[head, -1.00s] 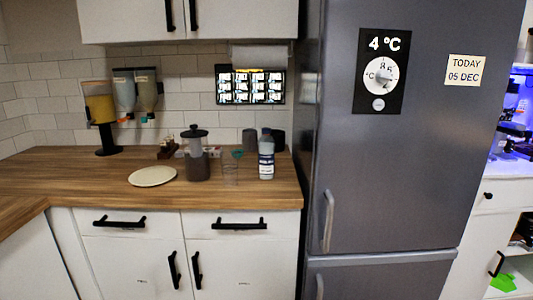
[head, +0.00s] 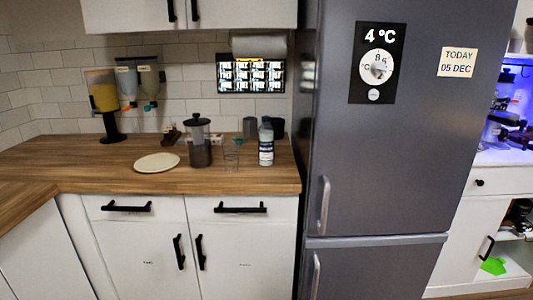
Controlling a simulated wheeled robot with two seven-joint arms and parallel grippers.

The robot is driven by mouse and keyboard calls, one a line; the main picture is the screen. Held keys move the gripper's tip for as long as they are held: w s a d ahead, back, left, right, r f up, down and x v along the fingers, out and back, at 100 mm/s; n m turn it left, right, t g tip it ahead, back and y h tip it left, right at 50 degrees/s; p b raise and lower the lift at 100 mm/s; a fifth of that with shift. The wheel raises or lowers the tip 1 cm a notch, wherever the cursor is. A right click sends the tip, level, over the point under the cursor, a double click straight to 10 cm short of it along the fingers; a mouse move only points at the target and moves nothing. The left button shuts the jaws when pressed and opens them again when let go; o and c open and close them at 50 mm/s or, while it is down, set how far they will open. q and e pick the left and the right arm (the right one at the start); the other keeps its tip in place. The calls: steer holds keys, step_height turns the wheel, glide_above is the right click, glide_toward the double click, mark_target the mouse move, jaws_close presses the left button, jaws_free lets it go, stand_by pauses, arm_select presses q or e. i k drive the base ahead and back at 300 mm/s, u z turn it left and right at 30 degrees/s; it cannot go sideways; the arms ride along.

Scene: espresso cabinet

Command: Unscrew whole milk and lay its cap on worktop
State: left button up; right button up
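A bottle with a dark label (head: 266,143), which looks like the milk, stands upright on the wooden worktop (head: 100,165) near its right end, left of the fridge. Its label is too small to read and I cannot make out the cap clearly. Neither of my grippers is in the head view.
A french press (head: 200,142), a clear glass (head: 231,157) and a pale round plate (head: 157,162) stand left of the bottle. Dark canisters (head: 250,127) are behind it. The tall grey fridge (head: 420,140) bounds the worktop at right. The front left worktop is clear.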

mark_target(265, 131)
steer(key=z, duration=0.6)
steer(key=k, duration=0.2)
steer(key=u, duration=1.6)
steer(key=i, duration=1)
steer(key=z, duration=0.75)
steer(key=i, duration=0.75)
steer(key=z, duration=0.85)
